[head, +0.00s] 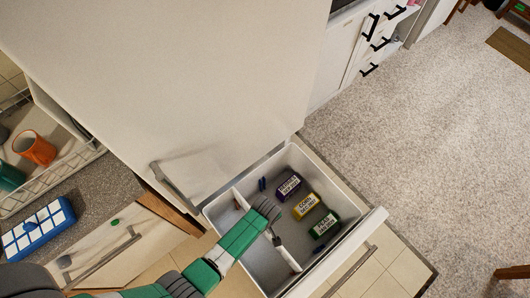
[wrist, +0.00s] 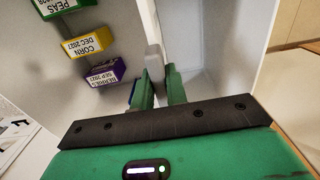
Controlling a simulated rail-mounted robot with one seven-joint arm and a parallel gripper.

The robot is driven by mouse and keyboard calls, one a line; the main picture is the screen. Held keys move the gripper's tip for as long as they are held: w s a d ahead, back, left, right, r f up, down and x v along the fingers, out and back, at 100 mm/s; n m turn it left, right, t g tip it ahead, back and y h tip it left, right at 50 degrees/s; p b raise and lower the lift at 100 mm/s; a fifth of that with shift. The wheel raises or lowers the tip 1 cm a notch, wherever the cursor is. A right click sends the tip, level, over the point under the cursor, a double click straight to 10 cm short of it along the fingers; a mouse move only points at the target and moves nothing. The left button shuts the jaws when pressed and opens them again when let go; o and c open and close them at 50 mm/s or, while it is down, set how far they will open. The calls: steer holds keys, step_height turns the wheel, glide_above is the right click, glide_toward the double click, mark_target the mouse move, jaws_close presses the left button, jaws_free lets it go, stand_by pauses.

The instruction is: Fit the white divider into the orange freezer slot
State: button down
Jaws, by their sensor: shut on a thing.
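The white divider (head: 241,199) stands across the open freezer drawer (head: 345,190), left of the food boxes. My gripper (head: 271,217) is over the drawer, its green fingers shut on the divider's upper part. In the wrist view, a pale grey-white upright part of the divider (wrist: 154,58) shows between the fingertips of my gripper (wrist: 160,84). Blue marks (head: 262,184) show on the drawer's far side, right of the divider. I cannot make out the orange slot in either view. The divider's lower edge is mostly hidden, so I cannot tell whether it is seated.
A purple berries box (head: 288,186), a yellow corn box (head: 305,206) and a green peas box (head: 324,225) sit in the drawer's right part. The left part looks empty. The freezer front (head: 190,80) rises behind. A blue-and-white tray (head: 38,231) lies on the left counter.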

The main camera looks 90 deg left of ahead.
step_height(320, 180, down, 12)
steer(key=b, duration=1)
stand_by(0.6)
steer(key=shift+f, duration=0.45)
stand_by(1.6)
steer(key=c, duration=1.3)
jaws_free()
step_height(320, 180, up, 8)
steer(key=p, duration=0.3)
steer(key=shift+f+p, duration=0.1)
steer(key=shift+p, duration=0.2)
